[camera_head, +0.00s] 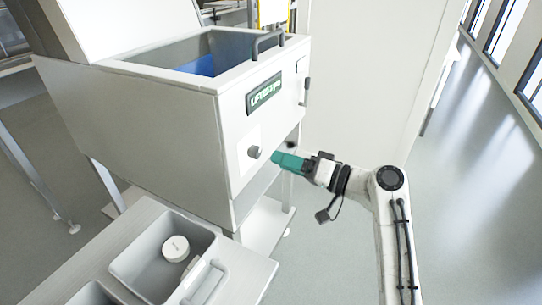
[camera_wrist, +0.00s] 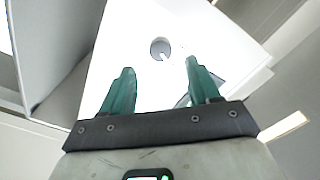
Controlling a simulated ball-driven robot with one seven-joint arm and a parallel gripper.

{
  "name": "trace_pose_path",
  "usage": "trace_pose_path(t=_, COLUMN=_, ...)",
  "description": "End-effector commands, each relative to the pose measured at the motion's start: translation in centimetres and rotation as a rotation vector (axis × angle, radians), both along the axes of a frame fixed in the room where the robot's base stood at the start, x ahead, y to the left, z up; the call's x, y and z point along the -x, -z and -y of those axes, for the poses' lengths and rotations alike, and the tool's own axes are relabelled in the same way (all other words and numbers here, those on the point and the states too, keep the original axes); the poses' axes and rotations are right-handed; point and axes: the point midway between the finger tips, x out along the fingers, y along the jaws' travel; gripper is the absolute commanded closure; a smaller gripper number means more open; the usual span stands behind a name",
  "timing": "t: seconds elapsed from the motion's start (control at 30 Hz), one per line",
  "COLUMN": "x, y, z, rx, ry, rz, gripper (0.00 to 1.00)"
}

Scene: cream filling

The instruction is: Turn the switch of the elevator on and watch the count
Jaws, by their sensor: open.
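The elevator (camera_head: 150,115) is a large white box-shaped machine with an open top, at the centre left in the head view. Its switch (camera_head: 254,152) is a small round grey knob on a white plate on its front side. In the wrist view the switch (camera_wrist: 160,48) has a light pointer mark toward its lower right. The count display (camera_head: 265,93) is a dark green panel above the switch; its text is too small to read surely. My gripper (camera_head: 276,158), with teal fingers, is open and empty to the right of the switch. In the wrist view the knob lies ahead, between and beyond the fingertips (camera_wrist: 159,68).
A grey counter with a recessed bin (camera_head: 135,262) holding a round white lid-like item (camera_head: 175,248) stands at the lower left. A dark handle (camera_head: 267,42) is on the elevator's top edge. A white wall panel (camera_head: 370,80) stands behind my arm. The floor at the right is clear.

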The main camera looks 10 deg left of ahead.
Motion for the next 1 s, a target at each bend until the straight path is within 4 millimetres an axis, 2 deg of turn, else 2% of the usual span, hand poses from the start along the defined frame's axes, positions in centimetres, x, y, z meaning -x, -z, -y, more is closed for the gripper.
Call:
trace_pose_path(t=0.1, x=0.7, y=0.0, z=2.2, rx=-0.001, ry=0.004, rz=-0.001, gripper=0.39)
trace_pose_path(t=0.33, x=1.6, y=0.0, z=4.5, rx=0.000, ry=0.001, rz=-0.001, gripper=0.39)
trace_pose_path(t=0.9, x=1.7, y=0.0, z=4.8, rx=0.000, ry=0.000, rz=-0.001, gripper=0.39)
trace_pose_path(t=0.97, x=2.1, y=0.9, z=5.0, rx=0.018, ry=0.005, rz=-0.009, gripper=0.39)
trace_pose_path(t=1.0, x=2.5, y=2.0, z=5.2, rx=0.044, ry=0.012, rz=-0.019, gripper=0.39)
